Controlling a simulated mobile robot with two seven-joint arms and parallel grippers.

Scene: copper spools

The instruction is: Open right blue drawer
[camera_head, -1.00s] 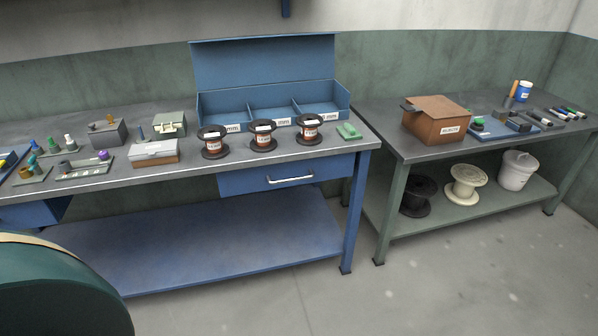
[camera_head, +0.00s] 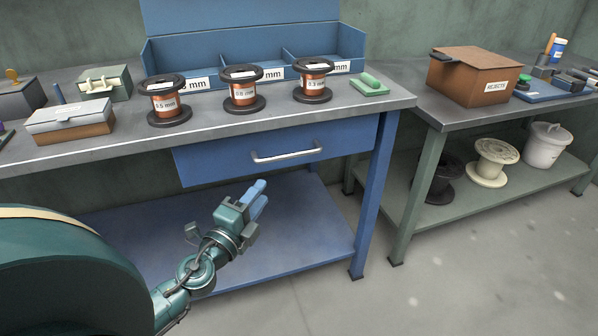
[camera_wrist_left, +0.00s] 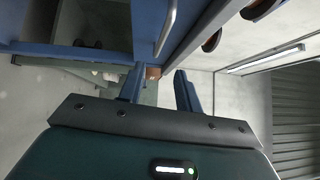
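The right blue drawer (camera_head: 220,160) sits under the bench top and looks closed. Its silver bar handle (camera_head: 286,153) is on the front. My left gripper (camera_head: 258,196) is below and a little left of the handle, in front of the lower shelf and apart from the drawer. Its two blue fingers also show in the left wrist view (camera_wrist_left: 159,90), spread with a gap between them and nothing held. In that view the silver handle (camera_wrist_left: 166,28) lies beyond the fingers, near the top. My right gripper is not in view.
Copper spools (camera_head: 243,90) stand on the bench top (camera_head: 110,147) above the drawer, before a blue compartment bin (camera_head: 190,73). A green side table (camera_head: 450,118) with a brown rejects box (camera_head: 470,77) stands right. The floor in front (camera_head: 450,285) is clear.

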